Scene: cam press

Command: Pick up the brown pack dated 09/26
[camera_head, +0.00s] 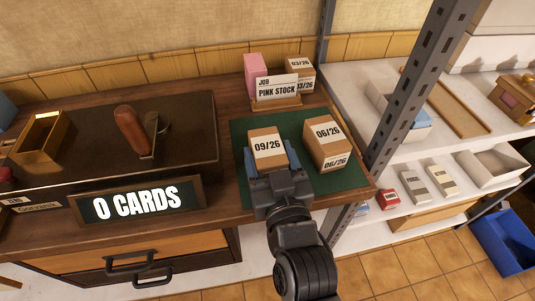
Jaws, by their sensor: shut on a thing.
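The brown pack dated 09/26 (266,141) is at the left of the green mat (349,181), with a white label on top. My gripper (272,162) reaches it from the front, with its blue-grey fingers on either side, shut on the pack. I cannot tell whether the pack touches the mat or is raised. Its lower front is hidden by my gripper. A second brown pack dated 06/26 (325,131) stands on the mat just to the right, apart from my gripper.
Behind the mat stand a "PINK STOCK" job card (278,89), a pink pack (254,65) and a brown 03/26 pack (301,63). The press with a brown handle (128,124) and a "0 CARDS" sign (137,204) are left. A metal shelf post (415,85) rises right.

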